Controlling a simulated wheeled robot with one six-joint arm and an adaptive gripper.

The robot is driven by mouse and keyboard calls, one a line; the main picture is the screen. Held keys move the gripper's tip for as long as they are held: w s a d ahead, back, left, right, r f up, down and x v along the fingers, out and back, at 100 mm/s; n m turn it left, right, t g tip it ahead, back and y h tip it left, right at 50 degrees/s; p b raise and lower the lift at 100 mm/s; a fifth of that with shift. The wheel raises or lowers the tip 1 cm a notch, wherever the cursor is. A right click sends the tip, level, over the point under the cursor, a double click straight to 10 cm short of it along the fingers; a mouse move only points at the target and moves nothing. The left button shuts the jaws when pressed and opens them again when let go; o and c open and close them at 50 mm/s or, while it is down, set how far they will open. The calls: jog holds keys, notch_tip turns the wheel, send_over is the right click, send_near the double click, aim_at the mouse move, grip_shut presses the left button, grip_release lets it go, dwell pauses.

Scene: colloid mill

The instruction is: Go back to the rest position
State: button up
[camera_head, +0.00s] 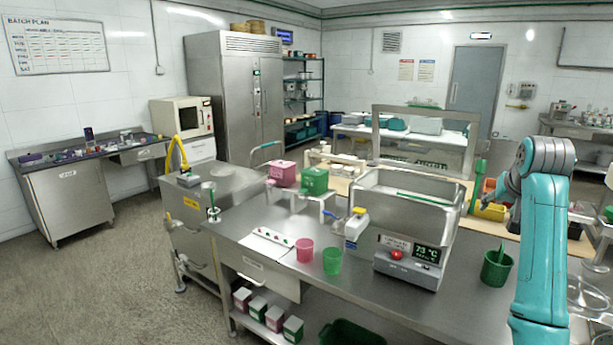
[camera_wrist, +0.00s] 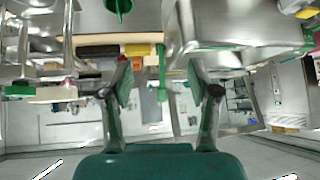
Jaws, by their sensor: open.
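My gripper (camera_wrist: 161,82) shows in the wrist view with its two fingers spread apart. Nothing is between the fingers. In the head view my teal arm stands upright at the right, beside the steel bench (camera_head: 345,270); the gripper's fingers cannot be made out there. The colloid mill unit (camera_head: 408,262) on the bench has a display and a red button. A pink cup (camera_head: 304,250) and a green cup (camera_head: 332,261) stand on the bench left of it.
A dark green pot (camera_head: 496,268) stands on the bench close to my arm. A yellow bin (camera_head: 491,211) is behind it. A pink box (camera_head: 283,173) and a green box (camera_head: 314,181) sit at the bench's far side. The floor (camera_head: 90,280) at left is clear.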

jog(key=s+a+f+t, duration=0.1)
jog(key=a+f, duration=0.2)
jog(key=f, duration=0.6)
jog(key=s+a+f+n, duration=0.1)
jog(key=s+a+f, duration=0.1)
jog(key=f, duration=0.7)
jog(key=s+a+f+t, duration=0.1)
jog(key=a+f, duration=0.2)
jog(key=f, duration=0.5)
jog(key=s+a+f+n+t, duration=0.1)
jog(key=s+a+f, duration=0.4)
jog(key=s+f, duration=0.35)
jog(key=s+a+f, duration=0.5)
jog(key=s+f, duration=0.3)
jog(key=f, duration=0.1)
jog(key=s+a+f+n+t+y, duration=0.1)
jog(key=s+a, duration=0.2)
jog(key=s, duration=0.8)
jog(key=s+a+f+n+t, duration=0.1)
jog(key=s+a, duration=0.3)
jog(key=s, duration=0.7)
jog(key=s+a+r+t+y, duration=0.1)
jog(key=s+r, duration=0.5)
jog(key=s, duration=0.4)
jog(key=s+a+r+n+t, duration=0.1)
jog(key=s+a+r, duration=0.1)
jog(key=s+r, duration=0.5)
jog(key=s, duration=0.3)
jog(key=shift+s+r+y, duration=0.25)
jog(key=shift+s+y, duration=0.15)
